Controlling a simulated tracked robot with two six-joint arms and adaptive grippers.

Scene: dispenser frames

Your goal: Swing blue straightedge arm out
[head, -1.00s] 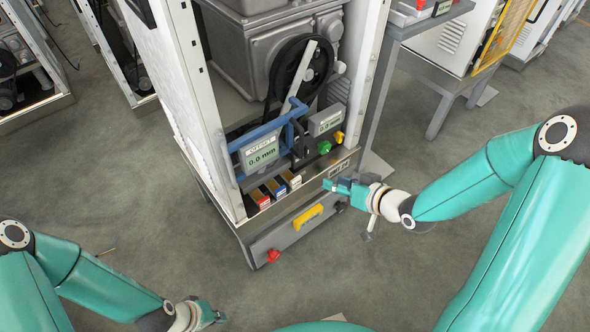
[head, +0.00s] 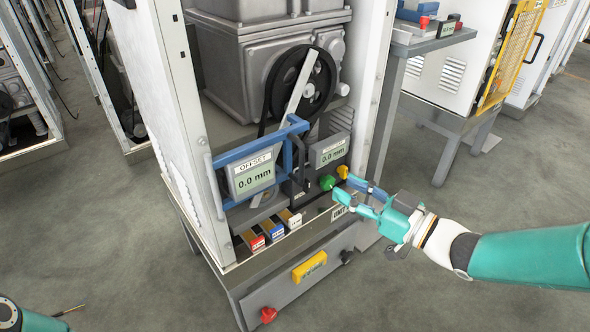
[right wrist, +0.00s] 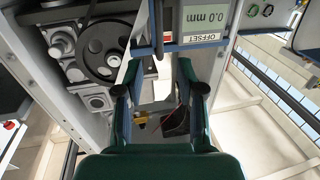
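The blue straightedge arm (head: 248,146) is a blue tubular frame on the front of the machine cabinet. It reaches across the opening beside the OFFSET display (head: 252,176), which reads 0.0 mm. A pale straight bar (head: 300,82) rises from it across the black pulley (head: 318,82). In the right wrist view, part of the blue frame (right wrist: 150,50) shows beyond the fingers, beside the upside-down display (right wrist: 205,18). My right gripper (head: 348,192) is open and empty, near the green knob and right of the blue arm, apart from it. My left gripper is out of view.
A drawer with a yellow handle (head: 309,266) is underneath.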

